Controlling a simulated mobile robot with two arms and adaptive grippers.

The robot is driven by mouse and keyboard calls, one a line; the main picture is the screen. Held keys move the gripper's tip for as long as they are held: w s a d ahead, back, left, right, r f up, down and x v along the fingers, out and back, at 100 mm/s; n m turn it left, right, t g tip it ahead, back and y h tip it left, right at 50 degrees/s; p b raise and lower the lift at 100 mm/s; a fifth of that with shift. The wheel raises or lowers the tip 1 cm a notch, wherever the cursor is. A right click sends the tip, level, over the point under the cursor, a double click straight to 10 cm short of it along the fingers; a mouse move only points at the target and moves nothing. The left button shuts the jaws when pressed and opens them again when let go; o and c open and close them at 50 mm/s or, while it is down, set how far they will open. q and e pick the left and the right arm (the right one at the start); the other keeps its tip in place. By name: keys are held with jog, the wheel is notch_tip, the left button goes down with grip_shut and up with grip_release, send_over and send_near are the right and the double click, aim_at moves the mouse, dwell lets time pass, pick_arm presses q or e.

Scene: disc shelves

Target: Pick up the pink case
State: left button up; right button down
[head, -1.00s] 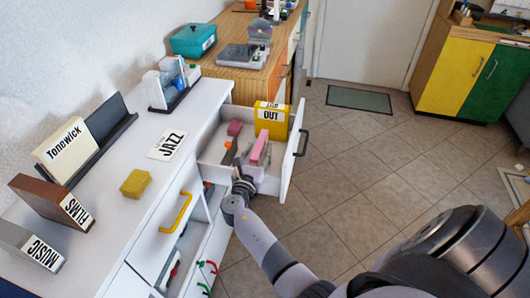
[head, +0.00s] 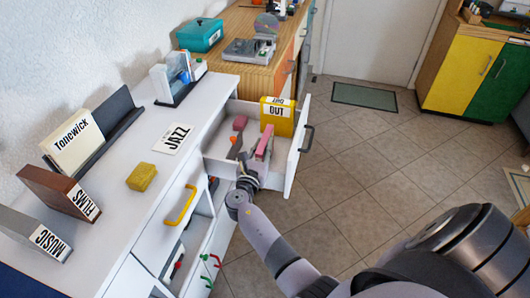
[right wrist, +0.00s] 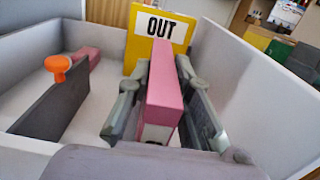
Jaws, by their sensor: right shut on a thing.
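The pink case (right wrist: 163,85) stands upright between the fingers of my right gripper (right wrist: 165,105) in the right wrist view. The gripper is shut on it, with one finger against each side. In the head view the pink case (head: 264,143) is inside the open white drawer (head: 291,170), and my right gripper (head: 254,160) reaches in from the front. I cannot tell whether the case touches the drawer floor. My left gripper does not show.
A yellow case marked OUT (head: 278,116) stands behind in the drawer. A dark divider (right wrist: 55,103), an orange knob (right wrist: 58,66) and another pink item (right wrist: 88,57) are to the left. White drawer walls surround the gripper.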

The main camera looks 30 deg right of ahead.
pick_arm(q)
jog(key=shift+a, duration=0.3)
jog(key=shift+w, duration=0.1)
